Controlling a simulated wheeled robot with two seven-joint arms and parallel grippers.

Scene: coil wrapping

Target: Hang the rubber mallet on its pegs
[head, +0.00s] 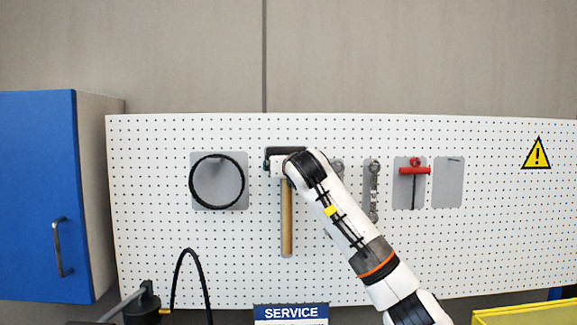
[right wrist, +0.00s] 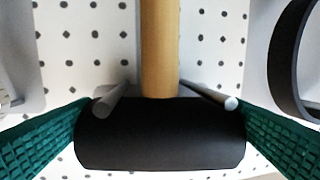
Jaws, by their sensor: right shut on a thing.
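The rubber mallet (head: 287,225) is upright against the pegboard, its wooden handle hanging down and its black head at the top. My right gripper (head: 280,163) is at the head, with the wrist partly covering it. In the right wrist view the black head (right wrist: 160,133) lies between the green finger pads of my right gripper (right wrist: 160,140), which is shut on it. Two grey pegs, a left one (right wrist: 112,98) and a right one (right wrist: 210,95), stick out either side of the handle, just on the handle side of the head. I cannot tell whether they touch it. My left gripper is not in view.
A black ring (head: 190,183) hangs left of the mallet. To the right hang a wrench (head: 373,175) and a red-handled tool (head: 414,170), then an empty grey panel (head: 448,185). A blue cabinet (head: 38,190) stands at left. A yellow bin (head: 530,314) is at lower right.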

